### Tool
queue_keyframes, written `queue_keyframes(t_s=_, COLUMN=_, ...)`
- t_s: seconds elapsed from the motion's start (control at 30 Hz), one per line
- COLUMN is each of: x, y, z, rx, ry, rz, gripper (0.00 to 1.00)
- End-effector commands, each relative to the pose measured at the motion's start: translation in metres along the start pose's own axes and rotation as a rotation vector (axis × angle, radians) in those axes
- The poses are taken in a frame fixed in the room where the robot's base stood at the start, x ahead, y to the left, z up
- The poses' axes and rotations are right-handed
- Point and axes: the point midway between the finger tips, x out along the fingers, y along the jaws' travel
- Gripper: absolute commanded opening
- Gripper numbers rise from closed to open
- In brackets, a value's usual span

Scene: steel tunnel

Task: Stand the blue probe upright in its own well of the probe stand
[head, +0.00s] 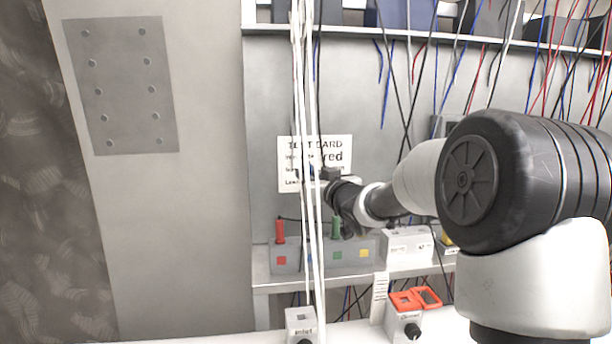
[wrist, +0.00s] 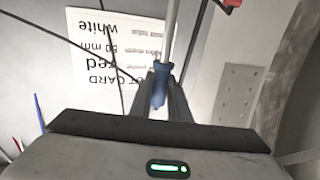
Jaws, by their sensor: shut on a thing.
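In the head view my gripper (head: 321,175) is raised in front of the test card, above the probe stand. It is shut on the blue probe (wrist: 160,84), whose blue body sits between the fingers (wrist: 162,95) in the wrist view. In the head view only a small bit of blue (head: 312,170) shows behind white cables. The grey probe stand (head: 293,257) sits on the shelf, with coloured squares on its front. A red probe (head: 279,231) stands at its left end and a green probe (head: 336,227) further right. Cables hide part of the stand between them.
White cables (head: 308,120) hang in front of the stand and gripper. A white box (head: 407,244) is right of the stand. Below are a small grey box (head: 301,325) and an orange-topped box (head: 405,310). A printed test card (head: 290,165) is on the back panel.

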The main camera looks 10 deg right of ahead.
Motion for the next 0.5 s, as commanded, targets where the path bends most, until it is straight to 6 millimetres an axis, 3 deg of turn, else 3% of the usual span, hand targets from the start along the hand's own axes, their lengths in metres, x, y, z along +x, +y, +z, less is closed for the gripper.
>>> queue_keyframes(t_s=0.2, x=-0.001, y=-0.001, z=0.0, rx=-0.001, ry=-0.002, rz=0.004, gripper=0.0)
queue_keyframes(t_s=0.5, x=-0.001, y=0.0, z=0.02, rx=0.0, ry=-0.003, rz=0.004, gripper=0.0)
